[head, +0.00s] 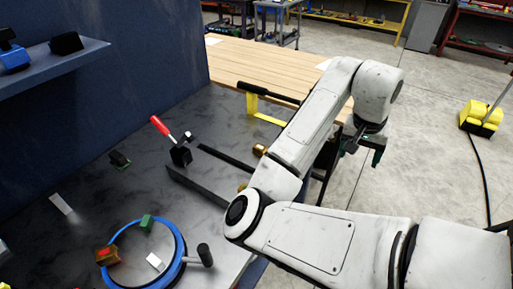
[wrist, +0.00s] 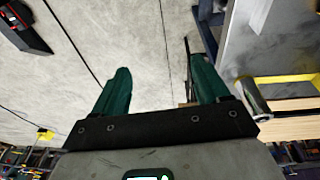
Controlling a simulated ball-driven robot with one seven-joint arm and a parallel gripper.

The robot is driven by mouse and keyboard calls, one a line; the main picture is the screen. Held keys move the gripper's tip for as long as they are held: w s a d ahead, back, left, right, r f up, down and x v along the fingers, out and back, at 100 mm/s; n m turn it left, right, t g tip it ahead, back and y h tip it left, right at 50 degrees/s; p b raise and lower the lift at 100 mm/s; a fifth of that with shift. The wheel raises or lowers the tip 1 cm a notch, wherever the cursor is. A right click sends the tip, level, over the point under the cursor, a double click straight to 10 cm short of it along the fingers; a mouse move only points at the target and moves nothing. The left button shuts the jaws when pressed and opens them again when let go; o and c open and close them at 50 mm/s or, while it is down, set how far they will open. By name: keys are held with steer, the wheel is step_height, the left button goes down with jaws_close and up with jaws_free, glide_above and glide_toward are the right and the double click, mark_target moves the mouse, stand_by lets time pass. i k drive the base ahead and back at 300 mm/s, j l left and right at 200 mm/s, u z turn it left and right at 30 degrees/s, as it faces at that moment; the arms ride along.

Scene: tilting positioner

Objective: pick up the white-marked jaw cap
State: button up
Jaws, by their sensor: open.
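A small white-topped block (head: 155,262), which looks like the white-marked jaw cap, sits inside the blue-rimmed round plate (head: 181,250) of the positioner at the lower left of the head view. A green-marked block (head: 147,221) and a brown block with a red mark (head: 107,256) sit around the plate's rim. My gripper (head: 364,151) is open and empty, far to the upper right of the plate, out past the bench edge. In the wrist view its two green fingers (wrist: 158,75) stand apart over bare floor. No cap shows in that view.
A red-handled clamp (head: 180,154), dark bars (head: 197,186) and a yellow bracket (head: 262,110) stand on the dark bench between plate and gripper. A black knob (head: 205,254) sticks up at the plate's right. A blue shelf (head: 60,66) overhangs the left.

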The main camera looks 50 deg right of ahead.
mark_target(259, 149)
steer(key=i, duration=0.95)
